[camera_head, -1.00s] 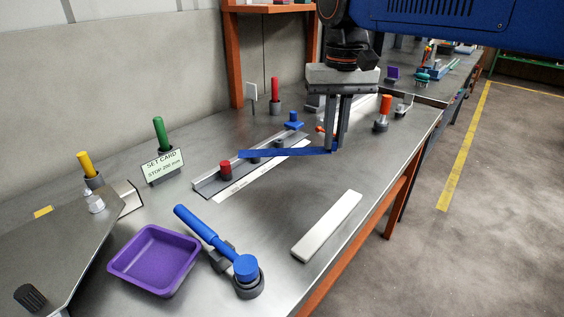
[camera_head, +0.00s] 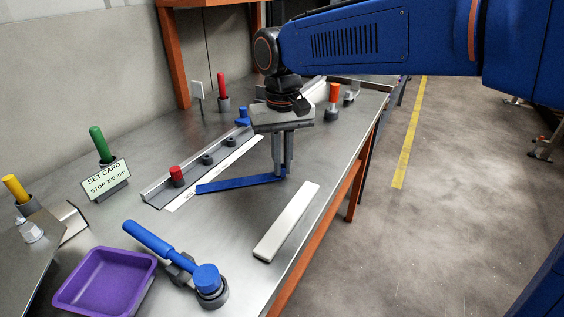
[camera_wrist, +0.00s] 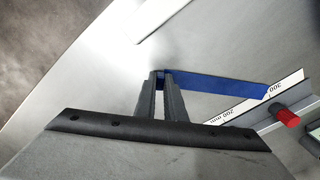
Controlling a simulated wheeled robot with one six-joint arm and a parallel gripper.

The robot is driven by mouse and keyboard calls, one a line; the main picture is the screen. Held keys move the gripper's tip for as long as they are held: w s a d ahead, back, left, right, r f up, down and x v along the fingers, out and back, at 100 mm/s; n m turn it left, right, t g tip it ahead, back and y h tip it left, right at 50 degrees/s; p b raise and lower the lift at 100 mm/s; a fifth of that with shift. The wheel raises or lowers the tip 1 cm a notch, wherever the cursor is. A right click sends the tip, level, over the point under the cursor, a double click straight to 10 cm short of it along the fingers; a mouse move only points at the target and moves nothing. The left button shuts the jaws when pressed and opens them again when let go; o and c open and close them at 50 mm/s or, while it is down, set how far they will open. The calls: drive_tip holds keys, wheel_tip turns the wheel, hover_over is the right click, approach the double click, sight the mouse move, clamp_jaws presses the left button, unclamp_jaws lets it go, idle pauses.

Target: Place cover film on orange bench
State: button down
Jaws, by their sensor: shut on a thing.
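The cover film appears to be the long, flat blue strip (camera_head: 238,184). My gripper (camera_head: 281,173) is shut on its right end, and the rest of the strip sticks out to the left. The wrist view shows the strip (camera_wrist: 215,87) running right from the fingertips (camera_wrist: 161,74), its far end by the white ruler. The strip is low over the bare metal top of the orange-legged bench (camera_head: 225,240); I cannot tell whether it touches. It lies between the ruler and a pale bar.
The white ruler (camera_head: 213,173) lies along a metal rail with a red knob (camera_head: 176,176). The pale bar (camera_head: 287,222) lies near the bench's right edge. A blue-handled tool (camera_head: 170,252), a purple tray (camera_head: 105,282) and a set card (camera_head: 106,179) stand nearer and left.

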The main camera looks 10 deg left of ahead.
drive_tip(key=shift+f, duration=0.15)
drive_tip(key=c, duration=1.8)
unclamp_jaws()
drive_tip(key=shift+c, duration=0.2)
wheel_tip(320, 180, up, 12)
drive_tip(key=s+d+f+m+t, duration=0.1)
drive_tip(key=d+f, duration=0.1)
drive_tip(key=d, duration=1.1)
drive_tip(key=s+d+f+m+t, duration=0.1)
drive_tip(key=s+d+f+t, duration=0.1)
drive_tip(key=s+d+f, duration=0.6)
drive_tip(key=s+d+f+m+t, duration=0.1)
drive_tip(key=s+d+f+m, duration=0.1)
drive_tip(key=s+d+f, duration=0.5)
drive_tip(key=d+f, duration=0.3)
drive_tip(key=d, duration=0.4)
drive_tip(key=shift+s+d+m+t, duration=0.3)
drive_tip(key=shift+s+d+t, duration=0.05)
drive_tip(key=shift+d+t, duration=0.05)
